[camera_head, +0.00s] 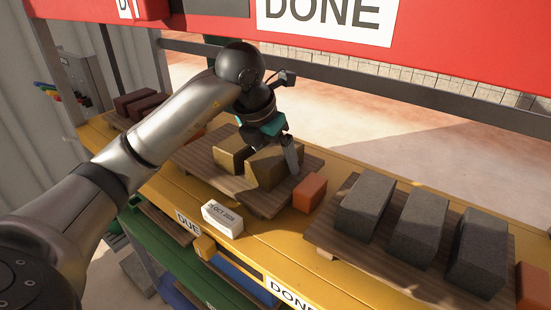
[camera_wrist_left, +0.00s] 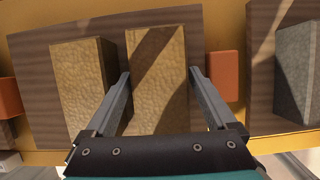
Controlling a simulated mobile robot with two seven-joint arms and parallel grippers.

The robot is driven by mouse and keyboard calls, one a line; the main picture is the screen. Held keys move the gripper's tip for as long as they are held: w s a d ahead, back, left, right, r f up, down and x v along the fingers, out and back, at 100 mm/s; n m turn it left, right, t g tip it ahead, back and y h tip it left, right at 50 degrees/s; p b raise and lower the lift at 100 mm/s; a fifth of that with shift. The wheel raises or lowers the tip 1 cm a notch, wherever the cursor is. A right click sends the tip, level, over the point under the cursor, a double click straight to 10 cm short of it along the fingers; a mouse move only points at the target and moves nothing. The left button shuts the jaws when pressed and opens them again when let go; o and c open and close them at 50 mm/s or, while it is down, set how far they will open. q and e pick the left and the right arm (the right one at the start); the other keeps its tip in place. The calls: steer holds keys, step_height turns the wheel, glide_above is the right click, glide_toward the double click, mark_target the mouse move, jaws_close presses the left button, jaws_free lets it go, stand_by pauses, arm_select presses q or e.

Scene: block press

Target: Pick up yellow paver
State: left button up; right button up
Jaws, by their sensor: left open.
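Two yellow pavers lie side by side on a wooden pallet (camera_head: 264,205) on the yellow shelf. The right yellow paver (camera_head: 270,167) is between the fingers of my left gripper (camera_wrist_left: 160,88), one finger along each long side. It also shows in the left wrist view (camera_wrist_left: 158,65). The left yellow paver (camera_head: 229,152) stands beside it and shows in the left wrist view (camera_wrist_left: 84,85), just outside the left finger. My left gripper is open and points down at the right paver; I cannot tell whether the fingers touch it. My right gripper is not in view.
An orange block (camera_head: 310,193) sits close to the right of the pallet. Three grey pavers (camera_head: 417,228) stand on another pallet at the right. Dark red pavers (camera_head: 141,104) lie at the far left. A white date block (camera_head: 222,218) is at the front edge. A red DONE sign beam (camera_head: 450,40) hangs above.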

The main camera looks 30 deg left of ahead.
arm_select(q)
steer(key=shift+f, duration=0.3)
stand_by(0.5)
jaws_close()
steer(key=shift+r, duration=0.15)
stand_by(0.9)
